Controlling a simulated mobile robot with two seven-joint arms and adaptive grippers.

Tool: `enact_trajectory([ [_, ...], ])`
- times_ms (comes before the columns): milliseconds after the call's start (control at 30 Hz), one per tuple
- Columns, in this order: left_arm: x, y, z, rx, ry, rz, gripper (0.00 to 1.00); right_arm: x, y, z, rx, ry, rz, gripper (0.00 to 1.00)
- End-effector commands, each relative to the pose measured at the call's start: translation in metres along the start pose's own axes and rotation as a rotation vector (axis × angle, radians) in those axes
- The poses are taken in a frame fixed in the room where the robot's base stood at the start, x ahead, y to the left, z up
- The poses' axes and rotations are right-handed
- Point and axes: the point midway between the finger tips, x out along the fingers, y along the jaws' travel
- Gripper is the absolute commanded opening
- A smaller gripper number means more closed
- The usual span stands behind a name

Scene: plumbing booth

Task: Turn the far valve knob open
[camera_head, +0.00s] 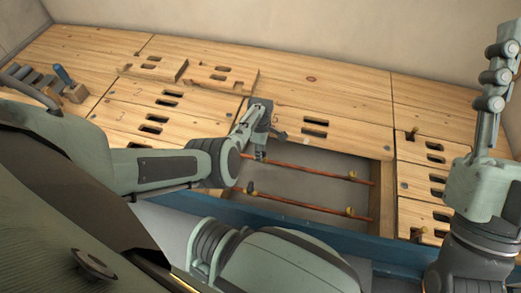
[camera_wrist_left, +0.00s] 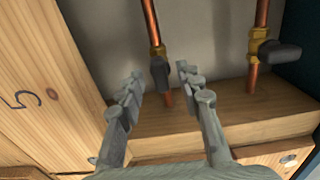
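The far valve knob (camera_wrist_left: 160,74) is a dark handle on a brass fitting on the left copper pipe in the left wrist view. It points along its pipe. My left gripper (camera_wrist_left: 160,80) is open, with one finger on each side of this knob; I cannot tell whether either finger touches it. In the head view, my left gripper (camera_head: 261,150) is at the left end of the far copper pipe (camera_head: 315,172) and hides most of the knob. My right gripper (camera_head: 498,72) is raised at the far right, away from the pipes, and its opening is unclear.
The near copper pipe (camera_head: 300,204) has its own valve knob (camera_wrist_left: 280,53), which points across the pipe. Both pipes lie in a grey recess framed by wooden panels (camera_head: 340,130). A blue-handled tool (camera_head: 63,74) stands at the left. A blue rail (camera_head: 400,252) runs in front.

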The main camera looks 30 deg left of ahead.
Motion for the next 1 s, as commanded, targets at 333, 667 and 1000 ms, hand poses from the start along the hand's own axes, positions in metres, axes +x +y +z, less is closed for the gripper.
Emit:
enact_trajectory([
  [333, -0.005, 0.0, 0.002, 0.001, -0.001, 0.001, 0.35, 0.0, -0.001, 0.001, 0.001, 0.0, -0.001, 0.4],
  [667, -0.057, 0.001, 0.001, -0.001, -0.002, 0.005, 0.35, 0.0, 0.0, 0.001, 0.0, -0.001, 0.0, 0.4],
  [1000, -0.113, 0.0, 0.001, 0.001, -0.001, 0.001, 0.35, 0.0, 0.0, 0.001, 0.0, -0.001, 0.0, 0.4],
])
